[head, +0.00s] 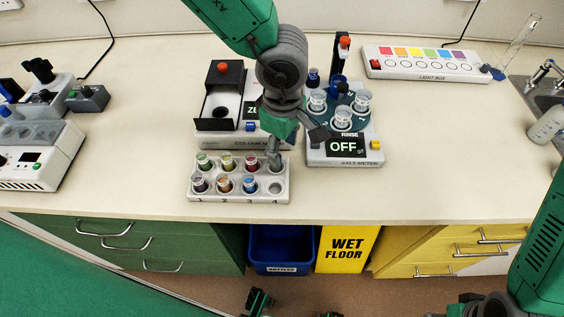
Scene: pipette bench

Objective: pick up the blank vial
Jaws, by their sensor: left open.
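A white vial rack (238,197) stands near the front edge of the bench. It holds several vials with coloured contents in two rows, and its front right slot (275,188) looks empty. My left gripper (295,150) is open above the right end of the rack. One finger reaches down at the back right slot, and the other is spread toward the scale meter. The finger covers that slot, so I cannot tell whether the blank vial is in it. No vial is clearly marked as blank. My right arm shows at the lower right, its gripper out of frame.
The colour meter (220,141) is behind the rack. A light box (425,68) and sink are farther right. Bench right of the scale meter is clear.

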